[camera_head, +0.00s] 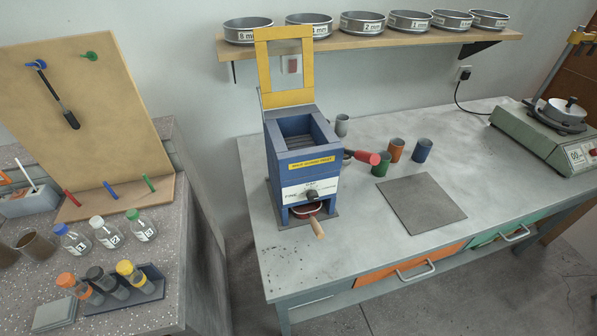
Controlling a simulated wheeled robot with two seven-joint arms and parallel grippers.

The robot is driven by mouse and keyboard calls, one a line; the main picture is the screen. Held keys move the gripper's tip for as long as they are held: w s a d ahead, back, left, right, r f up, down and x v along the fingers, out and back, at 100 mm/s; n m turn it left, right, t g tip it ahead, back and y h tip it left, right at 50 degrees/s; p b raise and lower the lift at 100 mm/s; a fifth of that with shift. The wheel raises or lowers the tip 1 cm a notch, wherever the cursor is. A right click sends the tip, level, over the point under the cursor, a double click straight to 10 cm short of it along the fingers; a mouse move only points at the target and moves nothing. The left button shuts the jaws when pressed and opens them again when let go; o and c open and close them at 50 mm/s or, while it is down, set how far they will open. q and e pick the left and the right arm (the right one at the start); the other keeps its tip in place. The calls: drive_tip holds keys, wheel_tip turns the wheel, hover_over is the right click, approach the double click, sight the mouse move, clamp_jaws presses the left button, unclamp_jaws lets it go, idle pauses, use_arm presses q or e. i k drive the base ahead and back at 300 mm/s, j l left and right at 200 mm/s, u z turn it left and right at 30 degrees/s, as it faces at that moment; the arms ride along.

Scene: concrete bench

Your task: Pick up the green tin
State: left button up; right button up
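The green tin (381,167) stands upright on the concrete bench, just right of the blue machine. It is small and cylindrical. A red handle (367,157) on a dark arm reaches out from the machine's right side and overlaps the tin's upper left in the picture; I cannot tell whether they touch. An orange tin (396,151) and a blue tin (422,150) stand to its right and a little behind. A grey tin (342,125) stands farther back on the left. Neither of my grippers is in view.
The blue machine (303,160) with a raised yellow frame (263,65) stands tall left of the tins. A flat grey plate (422,205) lies in front. The bench (480,185) is clear right of the plate.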

sight(379, 170)
drive_tip(key=k+l+u, duration=0.2)
drive_tip(key=l+u, duration=0.15)
drive_tip(key=l, duration=0.15)
drive_tip(key=k+l+u, duration=0.75)
drive_tip(key=l, duration=0.15)
drive_tip(key=i+l, duration=0.05)
drive_tip(key=i, duration=0.05)
